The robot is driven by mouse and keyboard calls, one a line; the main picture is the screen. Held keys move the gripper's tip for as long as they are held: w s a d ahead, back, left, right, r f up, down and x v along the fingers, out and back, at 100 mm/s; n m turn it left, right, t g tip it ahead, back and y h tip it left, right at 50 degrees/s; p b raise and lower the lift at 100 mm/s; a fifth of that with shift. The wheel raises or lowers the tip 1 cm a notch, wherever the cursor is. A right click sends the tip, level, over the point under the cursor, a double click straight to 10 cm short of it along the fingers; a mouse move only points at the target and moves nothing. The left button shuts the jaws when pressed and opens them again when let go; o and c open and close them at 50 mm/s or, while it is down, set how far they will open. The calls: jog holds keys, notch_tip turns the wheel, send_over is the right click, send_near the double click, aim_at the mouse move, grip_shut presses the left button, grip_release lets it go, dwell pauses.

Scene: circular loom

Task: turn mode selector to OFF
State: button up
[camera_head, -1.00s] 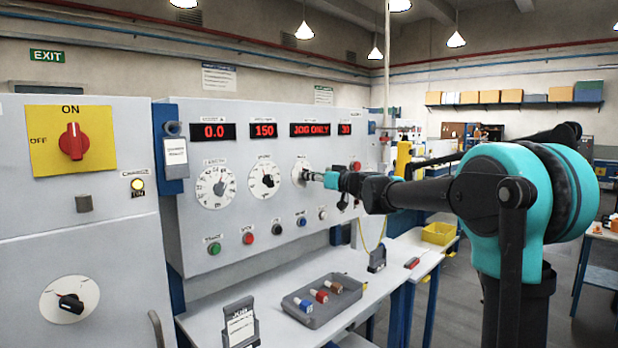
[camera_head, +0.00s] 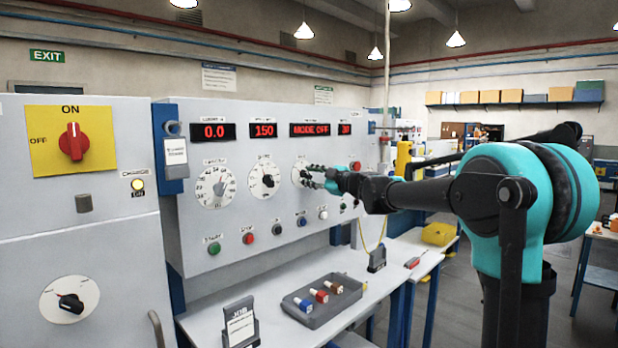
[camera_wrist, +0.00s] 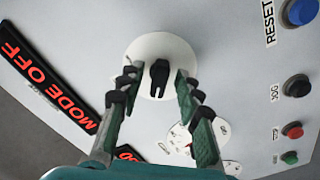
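The mode selector (camera_wrist: 160,78) is a black knob on a white round dial in the wrist view. The display (camera_head: 310,130) above it reads MODE OFF, and the same text shows in the wrist view (camera_wrist: 45,82). My gripper (camera_wrist: 156,92) is open, with one finger on each side of the knob and a visible gap to it. In the head view my gripper (camera_head: 308,177) is in front of the third dial (camera_head: 299,172), partly covering it. The dial's markings and the knob's pointer setting cannot be read.
Two more dials (camera_head: 264,180) (camera_head: 215,187) sit left on the panel. A row of push buttons lies below, including the green one (camera_head: 214,248) and blue RESET (camera_wrist: 302,11). A grey tray (camera_head: 318,310) stands on the bench. A red ON/OFF switch (camera_head: 73,142) is far left.

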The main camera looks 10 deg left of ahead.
jog(key=v, duration=0.7)
dwell(0.3)
jog(key=s+d+f+m+g+h, duration=0.1)
jog(key=s+d+f+m+h, duration=0.15)
jog(key=s+f, duration=0.4)
jog(key=s+d+f+m+g+h, duration=0.1)
jog(key=s+d+f+m+g, duration=0.2)
jog(key=f, duration=0.7)
jog(key=s+d+f+m+h, duration=0.2)
jog(key=s+d+f+m, duration=0.1)
jog(key=s+f, duration=0.45)
jog(key=s+d+f+m+g+h, duration=0.2)
jog(key=s+d+f+m+h, duration=0.6)
jog(key=s+d+f, duration=0.9)
notch_tip(320, 180, down, 4)
jog(key=s+m, duration=0.1)
jog(key=m, duration=0.2)
jog(key=shift+s+d+g, duration=0.3)
jog(key=shift+s+d, duration=0.1)
